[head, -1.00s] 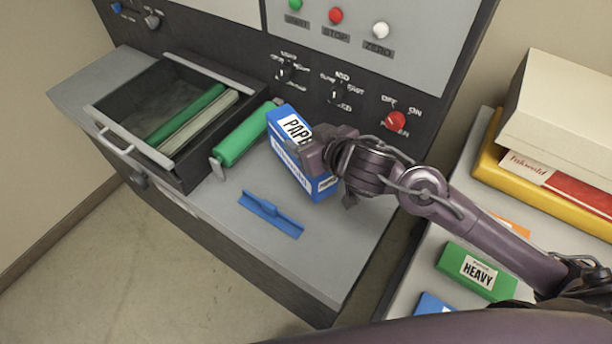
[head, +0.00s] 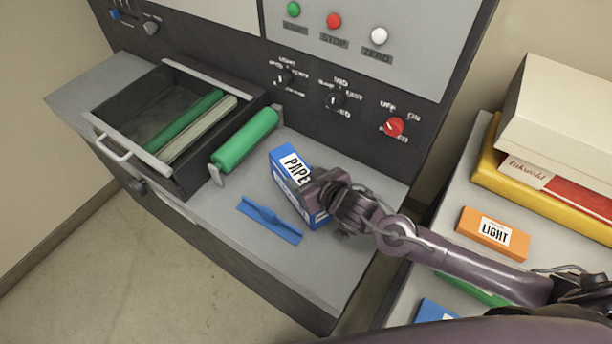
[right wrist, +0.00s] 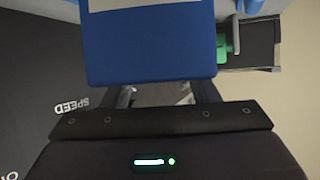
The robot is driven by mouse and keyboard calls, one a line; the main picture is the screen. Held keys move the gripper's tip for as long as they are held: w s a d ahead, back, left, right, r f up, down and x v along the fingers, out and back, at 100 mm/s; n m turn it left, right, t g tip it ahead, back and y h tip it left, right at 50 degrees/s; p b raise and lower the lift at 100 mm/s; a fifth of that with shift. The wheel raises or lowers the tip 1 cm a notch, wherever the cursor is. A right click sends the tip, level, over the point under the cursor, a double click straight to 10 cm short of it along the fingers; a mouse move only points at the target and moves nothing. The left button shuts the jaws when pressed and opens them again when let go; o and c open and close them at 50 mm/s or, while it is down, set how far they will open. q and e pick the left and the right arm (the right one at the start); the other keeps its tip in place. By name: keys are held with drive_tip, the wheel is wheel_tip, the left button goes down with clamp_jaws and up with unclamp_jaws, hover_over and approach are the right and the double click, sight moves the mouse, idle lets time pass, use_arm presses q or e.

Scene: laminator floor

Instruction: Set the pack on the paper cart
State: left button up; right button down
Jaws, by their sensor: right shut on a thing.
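The pack (head: 287,167) is a blue box with a white "PAPE…" label, over the grey machine counter (head: 330,262). My right gripper (head: 322,192) is shut on its near right end, and that end is partly hidden. I cannot tell whether the pack touches the counter. In the right wrist view the pack (right wrist: 150,45) fills the space ahead of the fingers. The paper cart (head: 455,208) is taken to be the grey top at the right, beyond a gap from the counter. My left gripper is not in view.
An orange LIGHT pack (head: 492,233), a green pack partly behind my arm and a blue pack (head: 434,311) lie on the cart. Boxes (head: 555,115) stand at its back. A blue tool (head: 270,220), green roller (head: 246,139) and open drawer (head: 165,115) are left of the pack.

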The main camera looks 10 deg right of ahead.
drive_tip(key=shift+r, duration=0.15)
drive_tip(key=c, duration=1)
unclamp_jaws()
drive_tip(key=shift+f, duration=0.3)
drive_tip(key=o, duration=0.5)
